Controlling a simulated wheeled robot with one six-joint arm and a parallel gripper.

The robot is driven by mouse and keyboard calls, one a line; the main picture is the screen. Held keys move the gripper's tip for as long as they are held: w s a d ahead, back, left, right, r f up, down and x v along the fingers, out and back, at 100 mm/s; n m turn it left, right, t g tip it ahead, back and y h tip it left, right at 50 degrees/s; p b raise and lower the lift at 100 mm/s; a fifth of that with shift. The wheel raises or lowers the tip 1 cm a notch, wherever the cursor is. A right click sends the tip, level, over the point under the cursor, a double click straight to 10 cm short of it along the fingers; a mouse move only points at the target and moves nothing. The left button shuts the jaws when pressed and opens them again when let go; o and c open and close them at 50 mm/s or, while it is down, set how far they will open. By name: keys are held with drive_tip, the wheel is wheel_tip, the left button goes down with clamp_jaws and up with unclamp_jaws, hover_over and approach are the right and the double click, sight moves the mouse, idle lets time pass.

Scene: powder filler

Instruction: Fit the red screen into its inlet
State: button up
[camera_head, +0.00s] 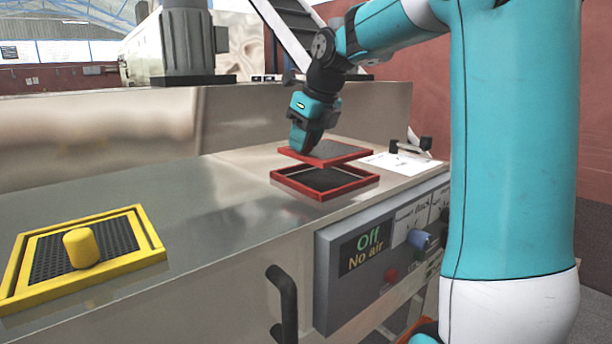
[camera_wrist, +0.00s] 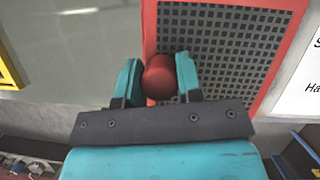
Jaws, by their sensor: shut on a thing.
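The red screen (camera_head: 327,152) is a flat red frame around dark mesh. My gripper (camera_head: 303,148) holds it roughly level above the red inlet (camera_head: 325,192), a red-rimmed square opening in the steel top. A gap shows between screen and inlet, and the screen sits a little toward the back. In the wrist view the fingers of my gripper (camera_wrist: 159,80) are shut on the screen's round red knob (camera_wrist: 160,77), with the perforated mesh (camera_wrist: 215,45) behind it. The inlet is hidden in the wrist view.
A yellow screen (camera_head: 110,245) with a yellow knob lies in a yellow frame at the left. A white paper (camera_head: 400,164) lies right of the inlet. A control panel reading "Off, No air" (camera_head: 362,249) and a black handle (camera_head: 283,305) are on the front.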

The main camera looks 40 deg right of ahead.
sight(310, 154)
drive_tip(key=shift+f+p, duration=0.3)
drive_tip(key=shift+f, duration=2.55)
drive_tip(key=shift+f, duration=0.15)
drive_tip(key=o, duration=1)
